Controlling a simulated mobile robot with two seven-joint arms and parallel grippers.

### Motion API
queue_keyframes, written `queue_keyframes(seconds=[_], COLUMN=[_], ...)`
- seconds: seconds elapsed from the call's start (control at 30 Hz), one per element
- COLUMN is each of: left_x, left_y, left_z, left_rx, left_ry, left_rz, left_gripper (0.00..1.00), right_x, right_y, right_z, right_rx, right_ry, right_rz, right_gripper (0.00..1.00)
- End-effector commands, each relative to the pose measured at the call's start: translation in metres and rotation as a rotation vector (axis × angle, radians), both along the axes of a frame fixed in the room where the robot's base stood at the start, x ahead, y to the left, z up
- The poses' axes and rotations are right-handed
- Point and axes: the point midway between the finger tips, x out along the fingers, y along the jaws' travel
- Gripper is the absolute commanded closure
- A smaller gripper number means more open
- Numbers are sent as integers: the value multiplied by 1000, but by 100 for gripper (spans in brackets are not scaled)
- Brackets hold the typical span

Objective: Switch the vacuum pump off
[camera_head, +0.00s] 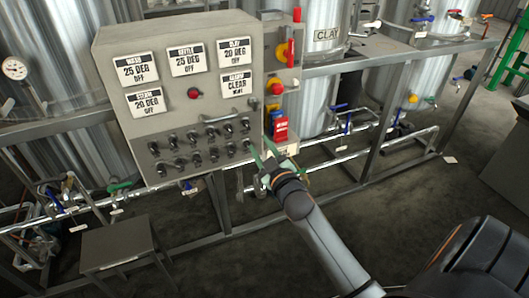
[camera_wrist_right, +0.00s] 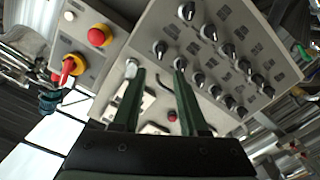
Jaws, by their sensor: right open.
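The grey control panel (camera_head: 115,100) stands at centre left, with rows of black rotary knobs (camera_head: 193,137) on its lower face. The knobs also show in the right wrist view (camera_wrist_right: 187,11). Their labels are too small to read, so I cannot tell which is the vacuum pump's. My right gripper (camera_head: 263,152) is at the panel's lower right corner. In the right wrist view its two green fingers (camera_wrist_right: 157,72) are apart, with no object held between them. One knob (camera_wrist_right: 180,64) shows just beyond the right fingertip; contact cannot be told. My left gripper is not in view.
A red push button (camera_head: 194,93) and several display cards (camera_head: 186,59) are on the panel. Beside it are a red-yellow rotary switch (camera_wrist_right: 70,66) and a red mushroom button (camera_wrist_right: 98,36). Steel tanks and pipes stand behind; a small grey table (camera_head: 118,243) stands at lower left.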

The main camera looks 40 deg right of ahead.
Motion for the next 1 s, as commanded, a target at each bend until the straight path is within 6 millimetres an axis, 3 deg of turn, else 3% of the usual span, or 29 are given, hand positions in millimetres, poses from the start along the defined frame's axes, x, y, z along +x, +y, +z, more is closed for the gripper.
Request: queue_keyframes(seconds=[0.23,0.83,0.93,1.0], left_x=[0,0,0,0], left_y=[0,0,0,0], left_z=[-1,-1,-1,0], left_rx=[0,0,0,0], left_ry=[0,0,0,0], left_rz=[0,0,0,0], left_gripper=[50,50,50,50], right_x=[-21,-23,-28,-39], right_y=[5,6,14,28], right_z=[0,-1,-16,-39], right_rx=[0,0,23,61], right_ry=[0,2,34,86], right_rz=[0,1,17,43], right_gripper=[57,57,57,57])
